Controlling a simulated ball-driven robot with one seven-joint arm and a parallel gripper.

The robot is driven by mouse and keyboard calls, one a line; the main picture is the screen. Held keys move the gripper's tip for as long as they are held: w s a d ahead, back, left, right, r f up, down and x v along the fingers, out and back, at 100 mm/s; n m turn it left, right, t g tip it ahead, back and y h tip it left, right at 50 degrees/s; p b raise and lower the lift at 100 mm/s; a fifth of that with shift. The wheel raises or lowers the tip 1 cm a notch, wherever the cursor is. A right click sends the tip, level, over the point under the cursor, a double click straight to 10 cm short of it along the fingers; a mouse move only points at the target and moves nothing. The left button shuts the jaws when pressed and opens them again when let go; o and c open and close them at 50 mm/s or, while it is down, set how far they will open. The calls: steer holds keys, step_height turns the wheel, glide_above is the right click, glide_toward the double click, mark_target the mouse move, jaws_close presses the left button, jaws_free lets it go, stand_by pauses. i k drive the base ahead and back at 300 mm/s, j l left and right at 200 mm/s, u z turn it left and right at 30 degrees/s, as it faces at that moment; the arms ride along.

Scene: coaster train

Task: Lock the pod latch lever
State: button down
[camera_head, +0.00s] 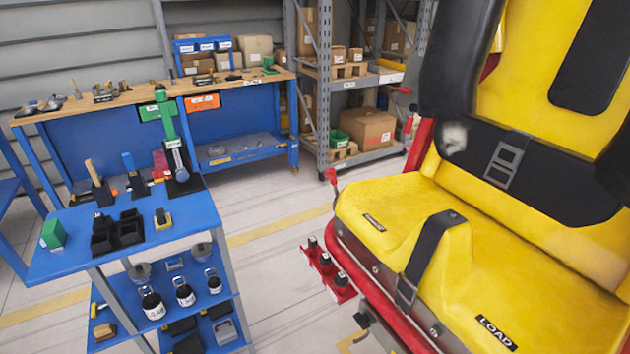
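A yellow coaster seat pod (390,205) with a red frame fills the right side of the head view. A small red lever-like handle (331,177) stands at the pod's left edge, beside the seat cushion. Another red handle (402,91) shows higher up, near the seat back's left side. I cannot tell which of them is the latch lever, or whether it is locked. A black padded restraint (455,60) hangs at the seat back. A black strap with a buckle (503,160) crosses the backrest. My gripper is not in view.
A blue tool cart (70,265) with tools and bins stands at the left. A blue workbench (245,105) and grey storage shelves (345,85) stand behind. A red bracket with black-topped pieces (325,265) juts from the pod's left side. Floor between cart and pod is open.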

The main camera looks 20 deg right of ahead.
mark_target(332, 171)
steer(key=k+l, duration=0.2)
steer(key=l, duration=0.15)
steer(key=i+j, duration=0.25)
steer(key=j, duration=0.15)
steer(key=i+j+z, duration=0.1)
steer(key=i+j, duration=0.15)
steer(key=j, duration=0.15)
steer(key=i+j, duration=0.25)
steer(key=j, duration=0.2)
steer(key=i+j, duration=0.2)
steer(key=j, duration=0.2)
steer(key=i+j+z, duration=0.15)
steer(key=i+j, duration=0.7)
